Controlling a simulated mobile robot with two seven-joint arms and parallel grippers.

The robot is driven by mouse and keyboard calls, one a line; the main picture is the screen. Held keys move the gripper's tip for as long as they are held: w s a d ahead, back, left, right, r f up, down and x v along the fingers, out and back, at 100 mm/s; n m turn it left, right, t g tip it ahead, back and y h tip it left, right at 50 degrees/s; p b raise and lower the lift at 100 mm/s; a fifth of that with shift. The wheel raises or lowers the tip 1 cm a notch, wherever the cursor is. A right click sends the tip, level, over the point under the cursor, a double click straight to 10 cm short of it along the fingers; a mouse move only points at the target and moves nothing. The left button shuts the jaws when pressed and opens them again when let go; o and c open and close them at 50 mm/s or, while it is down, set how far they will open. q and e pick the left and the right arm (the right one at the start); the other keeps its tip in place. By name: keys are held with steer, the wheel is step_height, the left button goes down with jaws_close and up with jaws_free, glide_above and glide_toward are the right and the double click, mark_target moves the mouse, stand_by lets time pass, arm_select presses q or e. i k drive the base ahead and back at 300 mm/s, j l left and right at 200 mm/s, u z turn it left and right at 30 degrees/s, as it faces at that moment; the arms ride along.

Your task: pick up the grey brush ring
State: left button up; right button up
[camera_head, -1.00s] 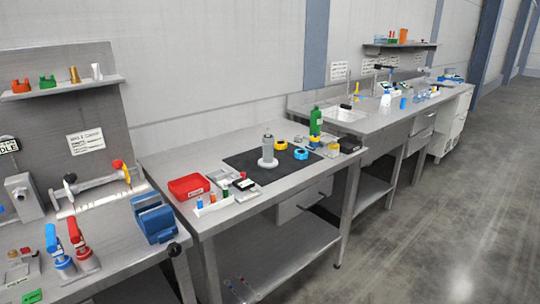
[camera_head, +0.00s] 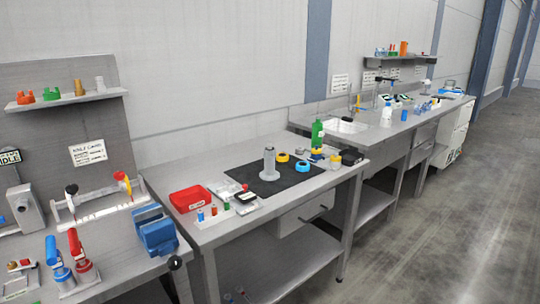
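I cannot tell for sure which thing is the grey brush ring. A grey upright cylinder with a wide round base (camera_head: 269,166) stands on the black mat (camera_head: 296,178) on the middle bench. A small pale grey piece (camera_head: 100,84) stands at the right end of the left wall shelf, beside a brown-gold one (camera_head: 79,88), a green one (camera_head: 51,94) and a red one (camera_head: 25,97). A yellow ring (camera_head: 283,157) and a blue ring (camera_head: 302,166) lie on the mat. Neither of my grippers is in view.
A red box (camera_head: 190,198), a rack of small bottles (camera_head: 214,212) and a green bottle (camera_head: 317,133) stand around the mat. A blue clamp-like block (camera_head: 156,232) sits on the left bench. A sink (camera_head: 343,126) lies farther right. The floor at right (camera_head: 430,230) is clear.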

mark_target(268, 153)
steer(key=i+l+u, duration=0.35)
steer(key=i+l, duration=0.2)
steer(key=i+l+u, duration=0.3)
steer(key=i+l, duration=0.25)
steer(key=l, duration=0.15)
